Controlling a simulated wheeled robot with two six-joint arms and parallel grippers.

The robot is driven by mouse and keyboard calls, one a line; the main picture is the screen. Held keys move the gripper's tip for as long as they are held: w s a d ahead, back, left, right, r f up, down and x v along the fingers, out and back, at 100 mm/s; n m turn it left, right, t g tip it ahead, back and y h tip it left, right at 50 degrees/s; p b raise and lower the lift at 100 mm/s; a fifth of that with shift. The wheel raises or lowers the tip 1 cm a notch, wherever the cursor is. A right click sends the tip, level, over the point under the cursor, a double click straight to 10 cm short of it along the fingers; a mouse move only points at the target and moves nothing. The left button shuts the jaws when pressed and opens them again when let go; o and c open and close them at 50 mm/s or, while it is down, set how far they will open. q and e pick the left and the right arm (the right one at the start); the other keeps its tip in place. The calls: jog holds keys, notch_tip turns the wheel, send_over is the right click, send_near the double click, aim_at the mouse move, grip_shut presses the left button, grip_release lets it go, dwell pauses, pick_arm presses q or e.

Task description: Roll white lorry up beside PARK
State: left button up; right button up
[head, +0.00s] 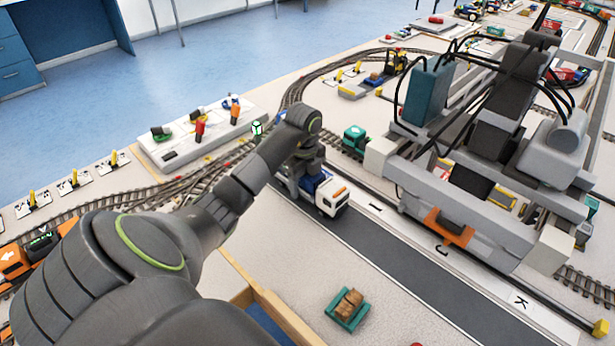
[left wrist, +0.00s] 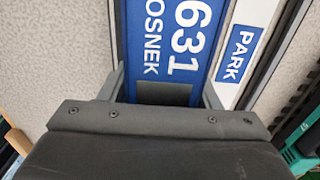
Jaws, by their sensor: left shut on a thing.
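The white lorry (head: 334,194), with a white cab and blue load top, stands on the dark road lane (head: 400,255), its cab towards the lower right. In the left wrist view its blue top (left wrist: 172,40) reads "631" and "OSNEK". My left gripper (head: 306,180) is shut on the lorry from above, with a finger on each side in the wrist view (left wrist: 165,88). The blue PARK label (left wrist: 238,54) on a white strip lies just right of the lorry in the wrist view. I cannot make out PARK in the head view. My right gripper is not in view.
A large gantry crane (head: 470,212) with cables straddles the lane's right side. A strip lettered I, J, K (head: 470,270) borders the lane. A teal tray (head: 348,312) with brown cargo sits in front. Rail tracks (head: 150,195) run behind. The lane ahead of the cab is clear.

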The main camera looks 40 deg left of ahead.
pick_arm(q)
jog(key=shift+a, duration=0.1)
jog(key=o, duration=1.2)
jog(key=shift+o, duration=0.2)
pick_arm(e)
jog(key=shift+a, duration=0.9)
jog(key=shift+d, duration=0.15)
pick_arm(q)
jog(key=shift+r, duration=0.6)
notch_tip(320, 180, up, 6)
jog(key=p, duration=0.3)
jog(key=shift+f, duration=0.25)
notch_tip(320, 180, up, 11)
jog(key=p, duration=1)
jog(key=shift+p, duration=0.35)
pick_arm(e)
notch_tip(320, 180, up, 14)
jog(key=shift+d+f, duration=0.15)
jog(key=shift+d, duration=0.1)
